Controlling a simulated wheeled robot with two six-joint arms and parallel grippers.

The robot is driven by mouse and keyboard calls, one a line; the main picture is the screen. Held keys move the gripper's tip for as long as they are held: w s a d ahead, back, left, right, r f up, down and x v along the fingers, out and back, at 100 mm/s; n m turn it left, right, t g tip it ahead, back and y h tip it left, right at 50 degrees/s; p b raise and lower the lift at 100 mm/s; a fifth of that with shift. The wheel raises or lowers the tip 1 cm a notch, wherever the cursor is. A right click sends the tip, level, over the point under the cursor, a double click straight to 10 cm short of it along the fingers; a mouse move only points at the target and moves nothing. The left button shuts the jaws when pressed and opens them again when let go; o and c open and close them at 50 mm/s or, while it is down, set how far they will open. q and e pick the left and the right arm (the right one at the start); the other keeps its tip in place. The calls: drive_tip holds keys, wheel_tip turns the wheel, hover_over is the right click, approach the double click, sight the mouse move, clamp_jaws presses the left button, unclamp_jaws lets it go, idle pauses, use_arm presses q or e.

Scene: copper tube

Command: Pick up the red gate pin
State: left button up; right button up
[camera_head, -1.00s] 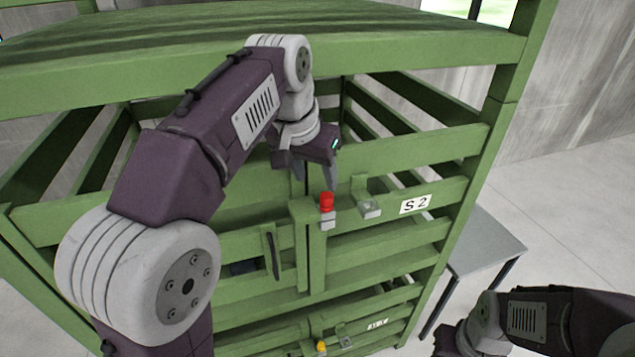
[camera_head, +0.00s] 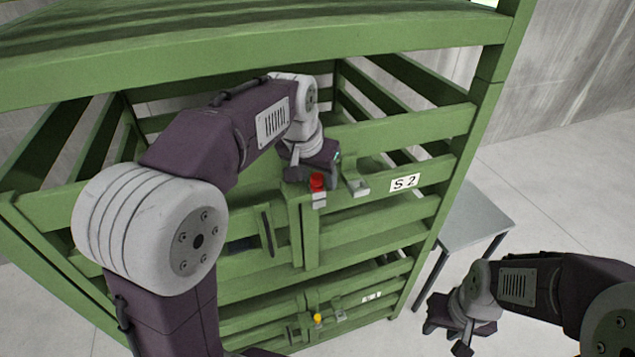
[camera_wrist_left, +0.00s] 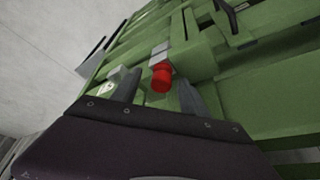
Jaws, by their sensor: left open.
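The red gate pin (camera_head: 317,182) stands upright in a small grey bracket (camera_head: 319,200) on the upper gate of the green crate rack. My left gripper (camera_head: 318,178) is at the pin; its fingers are largely hidden in the head view. In the left wrist view the red pin (camera_wrist_left: 162,78) shows between the two open fingers (camera_wrist_left: 160,95), apart from both as far as I can tell. My right gripper (camera_head: 462,335) hangs low at the right, far from the pin; its fingers are too unclear to judge.
A grey catch (camera_head: 356,186) and the "S 2" label (camera_head: 405,183) are to the right of the pin. A yellow pin (camera_head: 317,319) sits on the lower gate. The green top rail (camera_head: 250,55) runs above my left arm. A grey table (camera_head: 475,218) stands at right.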

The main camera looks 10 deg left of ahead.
use_arm(q)
drive_tip(key=shift+w+a+f, duration=0.15)
drive_tip(key=shift+w+f, duration=0.1)
drive_tip(key=shift+s+r, duration=0.1)
drive_tip(key=shift+s, duration=0.05)
clamp_jaws()
wheel_tip(320, 180, up, 10)
drive_tip(key=shift+p, duration=0.35)
